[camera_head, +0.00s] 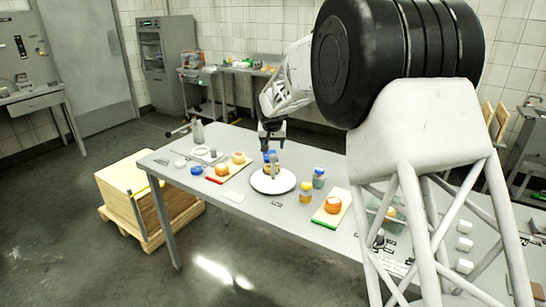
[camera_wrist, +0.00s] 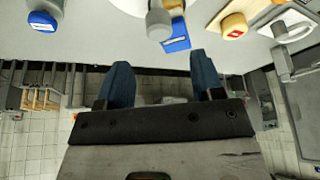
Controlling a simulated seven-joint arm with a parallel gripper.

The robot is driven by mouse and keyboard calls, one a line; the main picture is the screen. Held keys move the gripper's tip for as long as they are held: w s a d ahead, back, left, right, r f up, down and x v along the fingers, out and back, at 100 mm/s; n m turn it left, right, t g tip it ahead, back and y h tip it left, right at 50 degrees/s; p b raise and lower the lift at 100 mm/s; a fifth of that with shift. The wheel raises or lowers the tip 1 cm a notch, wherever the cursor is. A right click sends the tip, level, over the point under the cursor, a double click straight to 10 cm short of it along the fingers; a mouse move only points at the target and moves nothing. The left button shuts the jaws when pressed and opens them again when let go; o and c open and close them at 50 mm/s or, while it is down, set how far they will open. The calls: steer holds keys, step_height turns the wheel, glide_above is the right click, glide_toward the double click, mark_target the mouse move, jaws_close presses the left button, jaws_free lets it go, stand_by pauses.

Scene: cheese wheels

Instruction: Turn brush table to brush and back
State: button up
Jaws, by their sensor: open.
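A round white turntable (camera_head: 285,184) lies on the grey table, near its middle in the head view. A small grey upright piece (camera_head: 274,170) stands on or just behind it; I cannot tell whether it is the brush. My gripper (camera_head: 270,153) points down over the turntable. In the wrist view my gripper (camera_wrist: 163,72) shows two dark blue fingers spread apart with nothing between them. Beyond the fingers are a grey rounded post (camera_wrist: 158,22) and a blue block with a white label (camera_wrist: 177,38). Whether the fingers touch anything is unclear.
The long grey table (camera_head: 235,199) holds an orange cheese wheel on a board (camera_head: 333,206) at the right, a yellow jar (camera_head: 306,193) and a blue-topped jar (camera_head: 319,178) beside the turntable. A board with orange wheels (camera_head: 231,169) lies left.

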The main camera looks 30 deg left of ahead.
mark_target(273, 155)
steer(key=shift+w+f, duration=0.1)
steer(key=shift+x, duration=3.75)
jaws_close()
